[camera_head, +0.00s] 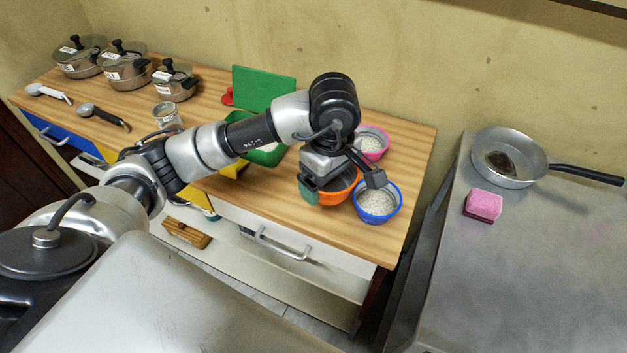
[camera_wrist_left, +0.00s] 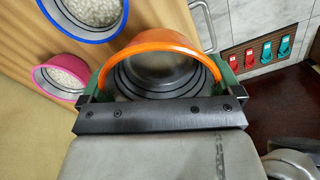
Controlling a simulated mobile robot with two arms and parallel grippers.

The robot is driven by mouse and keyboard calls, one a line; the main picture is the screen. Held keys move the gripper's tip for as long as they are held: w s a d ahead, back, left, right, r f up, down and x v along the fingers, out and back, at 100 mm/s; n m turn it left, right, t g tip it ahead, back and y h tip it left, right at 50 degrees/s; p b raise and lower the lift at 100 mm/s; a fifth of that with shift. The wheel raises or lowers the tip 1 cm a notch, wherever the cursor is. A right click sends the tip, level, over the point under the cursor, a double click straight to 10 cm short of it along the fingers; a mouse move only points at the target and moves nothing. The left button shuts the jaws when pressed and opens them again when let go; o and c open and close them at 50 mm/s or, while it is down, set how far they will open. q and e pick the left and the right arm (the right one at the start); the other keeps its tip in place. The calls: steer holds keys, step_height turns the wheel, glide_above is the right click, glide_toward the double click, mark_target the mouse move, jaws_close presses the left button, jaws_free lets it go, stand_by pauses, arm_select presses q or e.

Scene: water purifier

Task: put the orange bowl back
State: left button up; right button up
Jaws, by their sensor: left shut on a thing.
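The orange bowl (camera_head: 338,189) is at the front right part of the wooden counter, beside the blue bowl. In the left wrist view the orange bowl (camera_wrist_left: 152,42) fills the space between the fingers and looks empty, with a grey inside. My left gripper (camera_head: 341,187) is shut on the orange bowl, one finger on each side. Whether the bowl touches the counter cannot be told. My right gripper is not in view.
A blue bowl (camera_head: 377,202) and a pink bowl (camera_head: 371,142), both with white grains, stand close by. A green container (camera_head: 264,155) and green board (camera_head: 263,90) are behind my arm. Several pots line the left back. A pan (camera_head: 509,165) and pink sponge (camera_head: 483,205) sit on the metal table.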

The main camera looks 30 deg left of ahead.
arm_select(q)
steer(key=w+a+f, duration=0.1)
steer(key=a, duration=0.1)
steer(key=w+a+f, duration=0.1)
steer(key=w+f, duration=0.1)
steer(key=w+a+f, duration=0.1)
steer(key=a, duration=0.1)
steer(key=shift+w+a+f+p, duration=0.15)
steer(key=shift+w+a+p, duration=0.15)
steer(key=shift+a, duration=0.05)
step_height(320, 180, down, 4)
steer(key=shift+r+p, duration=0.2)
steer(key=shift+p, duration=0.1)
steer(key=shift+f, duration=0.25)
steer(key=shift+f, duration=0.1)
